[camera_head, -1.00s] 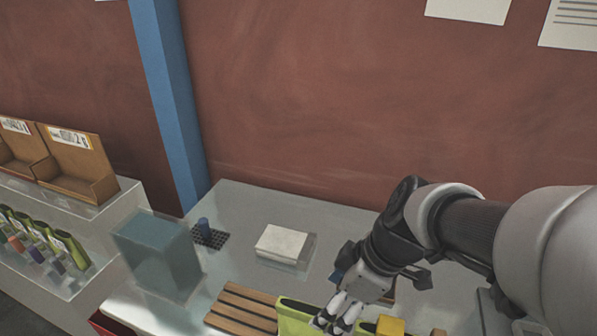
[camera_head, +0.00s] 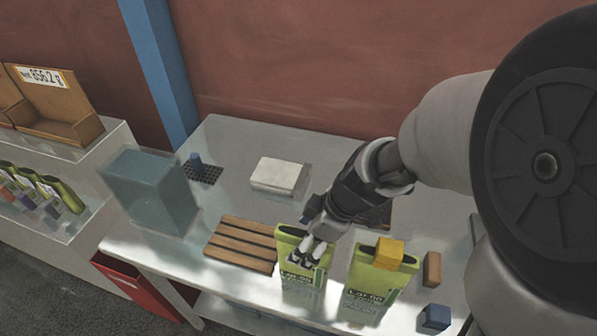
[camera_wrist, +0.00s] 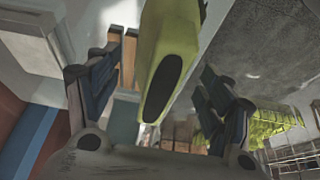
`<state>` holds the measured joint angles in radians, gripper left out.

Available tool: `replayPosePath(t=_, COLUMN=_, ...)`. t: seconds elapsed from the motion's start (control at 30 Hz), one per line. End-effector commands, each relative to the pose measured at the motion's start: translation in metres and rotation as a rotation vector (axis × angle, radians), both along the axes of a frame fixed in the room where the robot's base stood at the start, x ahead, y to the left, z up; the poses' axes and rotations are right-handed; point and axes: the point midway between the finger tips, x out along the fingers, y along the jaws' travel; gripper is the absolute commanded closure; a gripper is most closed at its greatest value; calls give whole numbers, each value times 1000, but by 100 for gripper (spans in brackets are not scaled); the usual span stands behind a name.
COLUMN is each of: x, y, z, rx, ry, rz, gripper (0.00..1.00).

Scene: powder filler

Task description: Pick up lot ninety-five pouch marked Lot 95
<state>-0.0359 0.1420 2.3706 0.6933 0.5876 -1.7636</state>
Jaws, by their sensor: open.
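Two green pouches stand at the front of the table. The left pouch (camera_head: 303,285) has a dark-lettered label that is partly covered and too blurred to read for certain. The right pouch (camera_head: 372,288) has a similar label, also not clearly readable, with a yellow block (camera_head: 389,253) at its top. My gripper (camera_head: 308,252) is at the top of the left pouch, reaching down from the right. In the wrist view a green pouch (camera_wrist: 184,30) with a dark oval lies between the spread fingers of my gripper (camera_wrist: 160,105). Gaps show on both sides.
A slatted wooden rack (camera_head: 241,245) lies left of the pouches. A white block (camera_head: 279,175), a teal translucent box (camera_head: 152,190) and a dark grid with a blue peg (camera_head: 196,160) stand farther back. A brown block (camera_head: 432,268) and a dark blue block (camera_head: 436,317) are at the right.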

Motion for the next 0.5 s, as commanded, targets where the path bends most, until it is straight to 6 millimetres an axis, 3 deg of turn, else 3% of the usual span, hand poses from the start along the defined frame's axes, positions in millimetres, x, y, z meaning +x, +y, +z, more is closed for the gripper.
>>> replayPosePath(t=0.3, x=6, y=16, z=-42, rx=0, ry=4, rz=2, gripper=27)
replayPosePath(t=0.5, x=7, y=18, z=-46, rx=0, ry=1, rz=-1, gripper=27)
